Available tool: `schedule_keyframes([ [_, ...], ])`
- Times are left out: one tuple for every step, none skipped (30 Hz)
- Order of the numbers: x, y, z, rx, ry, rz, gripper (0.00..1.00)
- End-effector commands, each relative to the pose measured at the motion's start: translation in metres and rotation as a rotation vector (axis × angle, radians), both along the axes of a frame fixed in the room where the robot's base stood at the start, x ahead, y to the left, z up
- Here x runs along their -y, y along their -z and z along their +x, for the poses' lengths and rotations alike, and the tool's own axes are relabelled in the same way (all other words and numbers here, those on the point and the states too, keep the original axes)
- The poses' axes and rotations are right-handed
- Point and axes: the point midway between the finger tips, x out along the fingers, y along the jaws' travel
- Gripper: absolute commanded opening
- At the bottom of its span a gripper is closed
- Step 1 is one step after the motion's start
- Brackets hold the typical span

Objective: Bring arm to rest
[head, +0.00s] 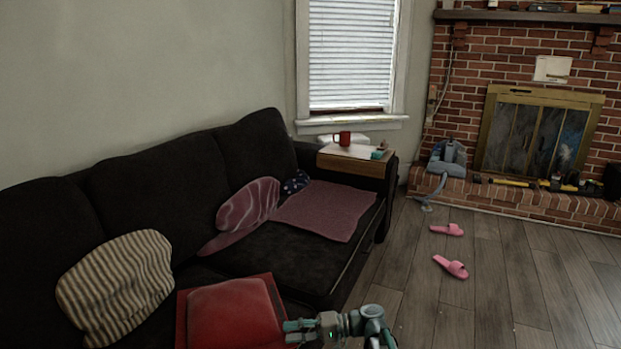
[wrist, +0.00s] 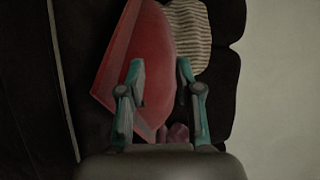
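My gripper (head: 291,332) is at the bottom middle of the head view, pointing left, in front of the dark sofa (head: 130,180). From the head it overlaps the lower right edge of a red box-like item (head: 232,315). In the wrist view my gripper's (wrist: 161,69) two teal fingers stand apart with nothing held between them. The red item (wrist: 152,45) shows beyond the fingers there, with the striped cushion (wrist: 190,22) behind it. I cannot tell the exact gap between the gripper and the red item.
A striped cushion (head: 115,285) and a pink cushion (head: 247,208) lie on the sofa. A side table (head: 372,167) with a red mug (head: 342,138) stands at its far end. Pink slippers (head: 451,267) lie on the open wooden floor (head: 500,300) before the brick fireplace (head: 540,125).

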Motion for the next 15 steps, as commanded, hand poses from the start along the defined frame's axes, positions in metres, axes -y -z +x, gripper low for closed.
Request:
schedule_keyframes([
  [0.001,0.007,-0.009,-0.012,-0.019,-0.033,0.34],
  [0.002,0.012,-0.013,-0.021,-0.030,-0.054,0.34],
  [0.004,0.019,-0.019,-0.034,-0.045,-0.085,0.34],
  [0.005,0.025,-0.024,-0.043,-0.056,-0.109,0.34],
  [0.007,0.032,-0.030,-0.054,-0.069,-0.135,0.34],
  [0.009,0.042,-0.038,-0.070,-0.086,-0.171,0.34],
  [0.011,0.050,-0.044,-0.083,-0.098,-0.199,0.34],
  [0.014,0.059,-0.051,-0.098,-0.113,-0.232,0.34],
  [0.018,0.072,-0.062,-0.118,-0.135,-0.277,0.34],
  [0.022,0.082,-0.071,-0.136,-0.151,-0.315,0.34],
  [0.027,0.094,-0.081,-0.157,-0.169,-0.357,0.34],
  [0.035,0.110,-0.096,-0.187,-0.196,-0.417,0.34],
  [0.041,0.124,-0.109,-0.213,-0.216,-0.467,0.34],
  [0.049,0.138,-0.122,-0.241,-0.239,-0.519,0.34],
  [0.060,0.157,-0.141,-0.277,-0.268,-0.593,0.34],
])
